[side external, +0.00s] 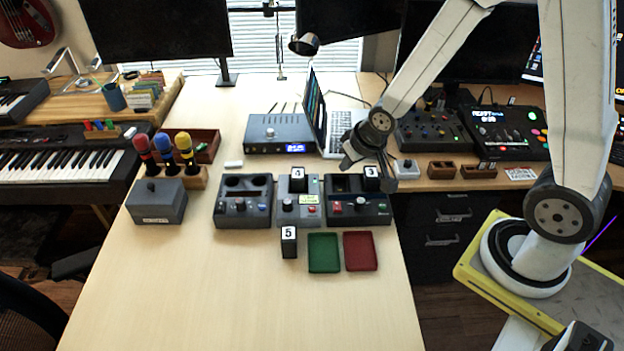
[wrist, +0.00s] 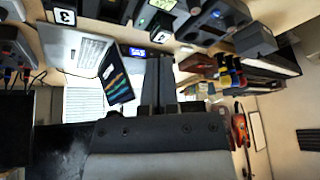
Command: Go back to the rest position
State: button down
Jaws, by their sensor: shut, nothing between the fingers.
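My gripper (side external: 366,160) hangs at the end of my arm over the back right of the wooden desk (side external: 340,310). It is in front of the open laptop (side external: 343,122) and just above the right-hand dark device box (side external: 345,213). In the wrist view my gripper (wrist: 158,85) shows two dark fingers side by side, closed together with nothing held. That view looks across the room, with the laptop (wrist: 117,78) to the left of the fingers. Any small gap to the box below is hard to judge.
Device boxes (side external: 243,204) stand in a row, with a block marked 5 (side external: 289,242) before them. Green (side external: 323,253) and red (side external: 360,251) trays lie in front. Microphones (side external: 163,148) stand left, and a mixer (side external: 430,130) is right. The front of the desk is clear.

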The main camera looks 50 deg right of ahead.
jog(key=s+a+r+n+g, duration=0.1)
jog(key=s+r, duration=0.3)
jog(key=s, duration=0.4)
jog(key=shift+s+a+r+n+g, duration=0.25)
jog(key=shift+a+n+g, duration=0.15)
jog(key=shift+g, duration=0.4)
